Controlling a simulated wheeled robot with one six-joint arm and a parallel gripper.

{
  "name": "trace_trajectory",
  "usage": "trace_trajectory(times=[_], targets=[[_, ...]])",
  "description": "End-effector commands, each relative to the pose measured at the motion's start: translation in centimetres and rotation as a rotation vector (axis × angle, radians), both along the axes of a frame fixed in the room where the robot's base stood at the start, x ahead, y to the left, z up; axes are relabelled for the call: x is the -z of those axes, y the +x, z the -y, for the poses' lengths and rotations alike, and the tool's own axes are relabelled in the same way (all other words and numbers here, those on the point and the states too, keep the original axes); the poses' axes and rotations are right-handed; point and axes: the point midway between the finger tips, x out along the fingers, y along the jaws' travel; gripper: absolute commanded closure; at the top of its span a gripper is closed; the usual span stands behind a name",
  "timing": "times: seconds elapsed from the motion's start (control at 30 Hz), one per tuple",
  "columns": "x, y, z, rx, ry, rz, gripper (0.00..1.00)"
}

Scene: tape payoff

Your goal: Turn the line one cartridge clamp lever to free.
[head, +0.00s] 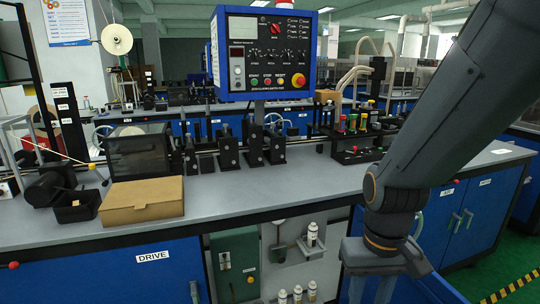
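My gripper (371,292) hangs at the bottom right, in front of the bench's blue front. Its two fingers point down with a gap between them, and nothing shows in the gap; the tips run close to the picture's lower edge. A black unit with several coloured knobs or caps (352,124) stands on the bench top, up and left of my arm's elbow. A grey panel under the bench top carries a dark round-ended handle (278,252) and white bottles (312,235). I cannot tell which part is the line one cartridge clamp lever; no label for it is readable.
A control box (265,52) rises over the bench (240,195). A cardboard box (142,199), a dark bin (73,207) and a row of black blocks (254,146) stand on it. My arm covers the bench's right part. Green floor shows at the far right.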

Motion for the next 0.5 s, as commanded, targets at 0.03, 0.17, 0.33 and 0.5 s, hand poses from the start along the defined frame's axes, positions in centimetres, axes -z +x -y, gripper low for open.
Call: trace_trajectory(times=[0.03, 0.17, 0.33, 0.5], targets=[[-0.6, -0.2, 0.3, 0.008, -0.001, -0.001, 0.69], [-0.6, -0.2, 0.5, 0.016, -0.003, -0.001, 0.86], [-0.2, 0.5, 0.6, 0.026, -0.004, 0.008, 1.0], [2.7, 6.1, 1.0, 0.12, -0.001, 0.097, 1.0]])
